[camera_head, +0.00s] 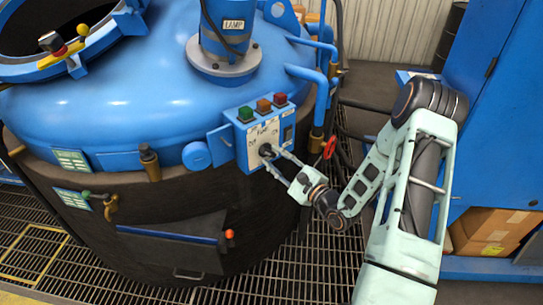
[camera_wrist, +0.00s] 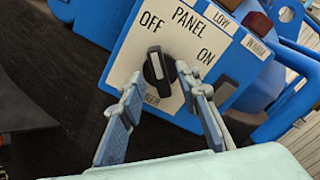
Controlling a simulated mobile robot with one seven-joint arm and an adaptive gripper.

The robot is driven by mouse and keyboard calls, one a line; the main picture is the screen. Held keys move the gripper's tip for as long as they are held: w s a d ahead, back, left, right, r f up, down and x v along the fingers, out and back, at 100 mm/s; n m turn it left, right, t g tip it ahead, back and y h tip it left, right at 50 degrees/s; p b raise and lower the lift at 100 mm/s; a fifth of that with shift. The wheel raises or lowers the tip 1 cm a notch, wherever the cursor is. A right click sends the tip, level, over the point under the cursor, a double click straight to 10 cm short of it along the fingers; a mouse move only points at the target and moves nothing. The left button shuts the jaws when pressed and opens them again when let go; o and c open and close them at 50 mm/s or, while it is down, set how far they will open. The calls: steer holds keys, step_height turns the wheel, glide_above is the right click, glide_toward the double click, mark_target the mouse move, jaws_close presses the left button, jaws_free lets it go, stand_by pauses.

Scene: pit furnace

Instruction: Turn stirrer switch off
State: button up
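The stirrer switch is a black knob (camera_wrist: 155,68) with a white line, on a white panel (camera_wrist: 128,55). The line stands nearly upright in the wrist view, its upper end towards the word OFF; ON is to the right. The label below the knob is partly hidden by my gripper. In the head view the panel (camera_head: 251,141) is on the front of the blue furnace lid, and the knob (camera_head: 265,150) is small and partly covered. My gripper (camera_head: 274,158) points at it. Its fingers (camera_wrist: 159,84) are apart, one either side of the knob's lower part; I see no clear contact.
Green, orange and red lamps (camera_head: 263,106) sit on top of the panel box. Blue pipes (camera_head: 322,85) and a red valve wheel (camera_head: 329,147) are close to the right. A blue cabinet (camera_head: 492,100) stands farther right. Grated floor (camera_head: 280,265) lies below.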

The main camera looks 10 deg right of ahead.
steer(key=v, duration=1)
steer(key=shift+s, duration=0.1)
